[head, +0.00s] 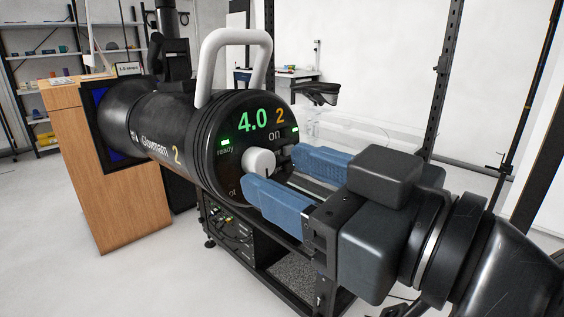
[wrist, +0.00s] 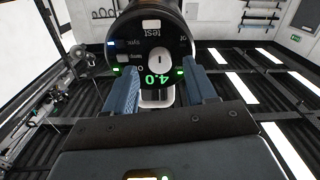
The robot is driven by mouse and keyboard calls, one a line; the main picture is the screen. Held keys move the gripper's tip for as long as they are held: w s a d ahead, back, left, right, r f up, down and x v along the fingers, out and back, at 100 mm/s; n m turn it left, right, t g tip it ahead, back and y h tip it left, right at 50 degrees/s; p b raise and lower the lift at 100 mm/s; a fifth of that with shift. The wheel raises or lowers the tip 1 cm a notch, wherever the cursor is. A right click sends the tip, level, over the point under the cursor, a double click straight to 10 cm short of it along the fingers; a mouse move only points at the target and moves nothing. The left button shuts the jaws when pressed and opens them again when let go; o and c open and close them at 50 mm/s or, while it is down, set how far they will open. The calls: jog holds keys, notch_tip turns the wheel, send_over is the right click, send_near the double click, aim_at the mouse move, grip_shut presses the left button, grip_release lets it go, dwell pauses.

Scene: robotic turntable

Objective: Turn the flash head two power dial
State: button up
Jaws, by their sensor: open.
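The flash head marked 2 (head: 165,120) is a black cylinder with a white handle on top. Its round end panel shows a green 4.0, an orange 2, "on" and "ready". The white power dial (head: 259,162) sticks out of the lower middle of that panel. In the wrist view the panel is upside down and the dial (wrist: 159,58) shows a short dark mark. My gripper (head: 274,170) is open, its blue fingers pointing at the panel. In the wrist view the fingers (wrist: 160,74) stand to either side of the dial, with gaps between.
A wooden cabinet (head: 120,185) stands at the left behind the flash head. A black frame with equipment (head: 232,235) is below it. Dark uprights (head: 443,75) rise behind my gripper. Shelves (head: 75,55) line the far left wall.

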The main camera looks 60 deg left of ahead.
jog(key=shift+x, duration=0.8)
jog(key=shift+c, duration=0.4)
grip_shut()
jog(key=shift+m+p, duration=0.45)
jog(key=shift+m, duration=0.05)
jog(key=m+t+p, duration=0.1)
jog(key=m+p, duration=0.2)
jog(key=m, duration=0.1)
jog(key=shift+r, duration=0.2)
jog(key=m+p, duration=0.2)
jog(key=m, duration=0.1)
jog(key=shift+p, duration=0.4)
jog(key=shift+f+m+t+p, duration=0.1)
jog(key=shift+m+t+p, duration=0.2)
jog(key=shift+m+p, duration=0.45)
jog(key=shift+m, duration=0.25)
